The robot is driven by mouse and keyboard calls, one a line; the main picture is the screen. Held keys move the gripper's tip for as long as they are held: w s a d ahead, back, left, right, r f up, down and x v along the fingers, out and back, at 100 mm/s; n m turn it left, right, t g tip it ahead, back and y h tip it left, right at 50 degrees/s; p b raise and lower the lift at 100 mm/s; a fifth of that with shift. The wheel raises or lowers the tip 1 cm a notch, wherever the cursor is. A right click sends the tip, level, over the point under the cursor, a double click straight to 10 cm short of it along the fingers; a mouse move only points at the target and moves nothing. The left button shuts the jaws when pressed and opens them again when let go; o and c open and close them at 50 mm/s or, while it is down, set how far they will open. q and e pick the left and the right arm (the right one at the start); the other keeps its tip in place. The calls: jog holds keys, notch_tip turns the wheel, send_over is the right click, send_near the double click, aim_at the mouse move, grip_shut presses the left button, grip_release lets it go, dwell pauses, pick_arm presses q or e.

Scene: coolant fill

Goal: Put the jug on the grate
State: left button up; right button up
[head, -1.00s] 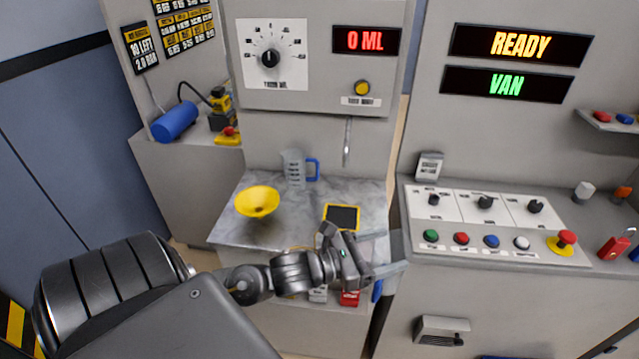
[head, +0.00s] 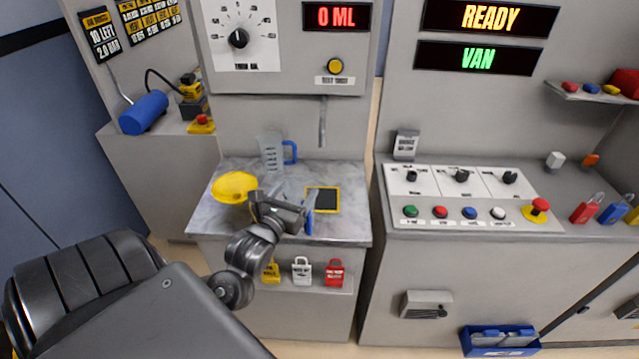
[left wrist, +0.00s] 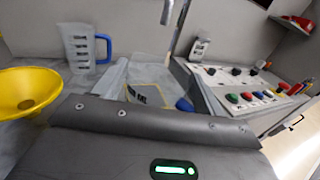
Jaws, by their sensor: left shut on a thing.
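The jug (head: 272,153), clear with a blue handle, stands upright at the back of the marble-look counter. It also shows in the left wrist view (left wrist: 78,48). The grate (head: 323,200), a dark square with a yellow border, lies on the counter below the spout, with nothing seen standing on it. My left gripper (head: 296,206) is over the counter between the yellow funnel and the grate, in front of the jug and apart from it. My right gripper is not in view.
A yellow funnel (head: 234,187) is left of the gripper. A thin spout (head: 323,125) hangs over the counter. A button console (head: 470,205) stands to the right.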

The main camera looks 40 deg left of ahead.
pick_arm(q)
jog(key=w+a+f+p, duration=0.1)
jog(key=w+a, duration=0.1)
jog(key=w, duration=0.5)
jog(key=w+a+f+p, duration=0.2)
jog(key=w, duration=0.5)
jog(key=shift+f, duration=0.25)
jog(key=shift+s, duration=0.1)
jog(key=shift+f, duration=0.2)
jog(key=o, duration=1.4)
